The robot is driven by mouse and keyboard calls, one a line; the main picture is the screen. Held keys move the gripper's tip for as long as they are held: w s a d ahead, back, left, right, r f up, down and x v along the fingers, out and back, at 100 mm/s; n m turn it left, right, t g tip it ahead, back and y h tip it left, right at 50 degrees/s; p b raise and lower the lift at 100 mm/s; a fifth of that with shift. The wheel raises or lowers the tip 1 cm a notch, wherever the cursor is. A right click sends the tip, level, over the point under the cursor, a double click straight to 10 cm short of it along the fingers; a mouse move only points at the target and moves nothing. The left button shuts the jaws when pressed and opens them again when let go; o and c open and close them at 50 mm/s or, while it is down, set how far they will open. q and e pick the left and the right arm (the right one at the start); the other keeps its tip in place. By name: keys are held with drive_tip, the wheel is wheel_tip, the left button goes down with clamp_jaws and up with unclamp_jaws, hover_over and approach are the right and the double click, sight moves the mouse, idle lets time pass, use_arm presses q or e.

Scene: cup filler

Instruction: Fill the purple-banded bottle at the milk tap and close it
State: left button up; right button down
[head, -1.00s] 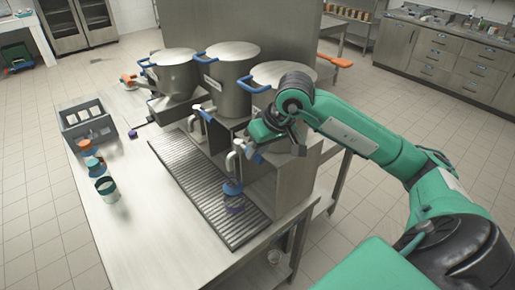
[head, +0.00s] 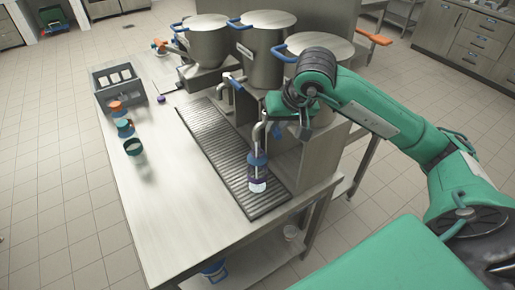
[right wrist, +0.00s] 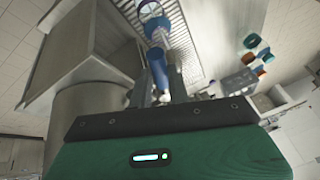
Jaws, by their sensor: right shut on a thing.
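The purple-banded bottle (head: 258,172) stands upright on the drip grate (head: 222,150), under the spout of the nearest tap (head: 259,133). Its lower part looks white, and its mouth is close below the spout. My right gripper (head: 279,125) is at this tap and shut on its blue handle. In the right wrist view the blue handle (right wrist: 158,72) lies between the fingers, with the bottle (right wrist: 152,14) beyond it. A small purple thing (head: 175,98), perhaps a cap, lies on the table past the grate's far end. My left gripper is out of view.
Three steel pots with blue handles stand behind the grate; the nearest pot (head: 318,52) is beside my right arm. Several capped or open containers, one a dark green cup (head: 134,147), and a grey crate (head: 104,92) are at left. The front tabletop is clear.

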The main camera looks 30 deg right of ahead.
drive_tip(key=shift+w+a+m+h, duration=0.2)
drive_tip(key=shift+a+m+h, duration=0.15)
drive_tip(key=shift+a+m, duration=0.35)
drive_tip(key=shift+w+a+m+h, duration=0.15)
drive_tip(key=shift+a+m+h, duration=0.2)
drive_tip(key=shift+m, duration=0.65)
drive_tip(key=a+m, duration=0.1)
drive_tip(key=w+m+h, duration=0.1)
drive_tip(key=m, duration=0.1)
drive_tip(key=shift+w+a+m, duration=0.1)
drive_tip(key=shift+a+m, duration=0.2)
drive_tip(key=shift+a, duration=0.1)
